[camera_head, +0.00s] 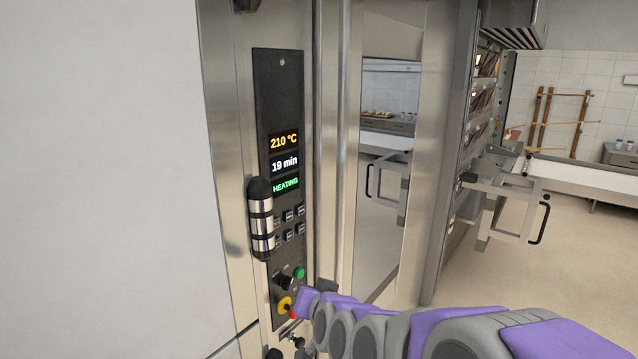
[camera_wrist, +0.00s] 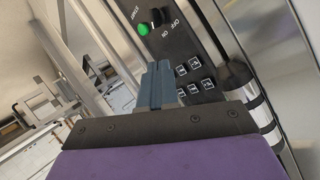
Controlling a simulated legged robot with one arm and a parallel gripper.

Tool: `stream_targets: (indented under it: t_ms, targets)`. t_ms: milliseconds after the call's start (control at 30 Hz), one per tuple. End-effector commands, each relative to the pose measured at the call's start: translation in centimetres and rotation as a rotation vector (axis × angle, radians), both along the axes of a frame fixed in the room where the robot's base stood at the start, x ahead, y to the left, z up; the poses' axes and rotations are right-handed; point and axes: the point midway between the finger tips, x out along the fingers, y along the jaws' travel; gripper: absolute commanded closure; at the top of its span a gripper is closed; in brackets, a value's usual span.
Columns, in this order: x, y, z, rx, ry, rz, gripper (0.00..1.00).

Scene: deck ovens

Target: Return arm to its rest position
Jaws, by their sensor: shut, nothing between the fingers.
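My purple and grey arm reaches in from the lower right in the head view. Its end is close to the lower part of the black oven control panel (camera_head: 278,120), near a green button (camera_head: 299,273) and a yellow and red knob (camera_head: 285,304). In the wrist view my gripper (camera_wrist: 160,72) shows its fingers together and empty, in front of the panel. Beside the fingers are the green button (camera_wrist: 143,30), a black ON/OFF switch (camera_wrist: 160,17) and several small keys (camera_wrist: 196,87). The panel displays read 210 °C, 19 min and HEATING.
A steel and black cylindrical handle (camera_head: 261,219) stands out from the panel's left side. A steel oven door frame with a black handle (camera_head: 541,220) juts out at the right. A white wall (camera_head: 100,170) fills the left. Open floor (camera_head: 580,265) lies at the right.

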Motion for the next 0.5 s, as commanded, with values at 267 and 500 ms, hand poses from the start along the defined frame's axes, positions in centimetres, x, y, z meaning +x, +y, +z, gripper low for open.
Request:
stream_targets:
  t_ms: [267, 500]
  targets:
    - [-11.3, -5.4, -5.4, -0.223, 0.392, 0.103, 1.00]
    - [-23.8, -11.4, -8.6, -0.376, 0.769, 0.142, 1.00]
